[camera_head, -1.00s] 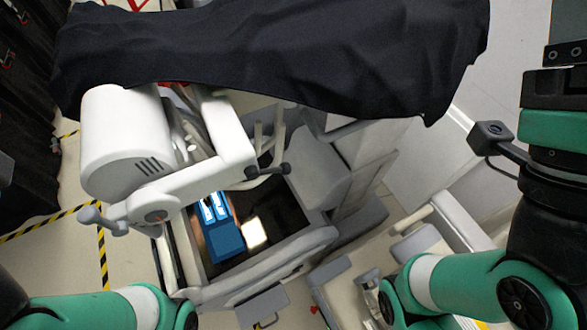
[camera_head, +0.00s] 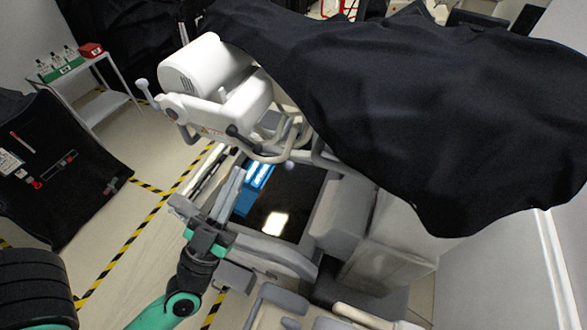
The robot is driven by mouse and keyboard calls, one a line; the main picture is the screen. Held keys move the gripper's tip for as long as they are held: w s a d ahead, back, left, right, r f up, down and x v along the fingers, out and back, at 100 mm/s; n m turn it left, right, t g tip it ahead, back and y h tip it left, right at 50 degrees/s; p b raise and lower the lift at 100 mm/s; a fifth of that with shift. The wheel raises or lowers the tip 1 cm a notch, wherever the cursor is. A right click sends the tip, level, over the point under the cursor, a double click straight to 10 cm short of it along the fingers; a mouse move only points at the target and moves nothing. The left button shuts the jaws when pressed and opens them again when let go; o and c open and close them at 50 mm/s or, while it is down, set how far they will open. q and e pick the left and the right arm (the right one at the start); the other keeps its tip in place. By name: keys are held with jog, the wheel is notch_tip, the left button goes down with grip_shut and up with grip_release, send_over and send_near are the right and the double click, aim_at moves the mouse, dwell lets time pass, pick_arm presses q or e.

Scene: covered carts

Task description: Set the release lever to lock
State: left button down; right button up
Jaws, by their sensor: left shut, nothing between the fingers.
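A covered cart carries a white machine head (camera_head: 205,68) with handles at its front. One pale lever with a round knob (camera_head: 143,88) sticks out at its left end. A dark-knobbed lever (camera_head: 236,131) sits at its lower front. I cannot tell which is the release lever, nor read a lock mark. My left gripper (camera_head: 236,178) reaches up from the bottom, below the dark-knobbed lever and apart from it in the picture. It is shut and empty, in front of the cart's left edge. My right gripper is not in view.
A black cloth (camera_head: 430,100) drapes over the cart's top and right side. A dark glossy panel (camera_head: 290,195) with a blue screen area lies below the head. A white shelf trolley (camera_head: 100,105) and a black-covered cart (camera_head: 65,165) stand left. Striped floor lies between.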

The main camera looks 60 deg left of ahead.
aim_at(249, 145)
pick_arm(q)
jog(key=s+f, duration=0.1)
jog(key=s+a+f+g, duration=0.1)
jog(key=f, duration=0.1)
jog(key=shift+a, duration=0.1)
jog(key=p+x, duration=0.5)
jog(key=x, duration=0.5)
jog(key=f, duration=0.2)
jog(key=a+f+b, duration=0.1)
jog(key=f, duration=0.1)
jog(key=shift+w, duration=0.1)
jog(key=shift+w+h, duration=0.1)
jog(key=shift+h, duration=0.2)
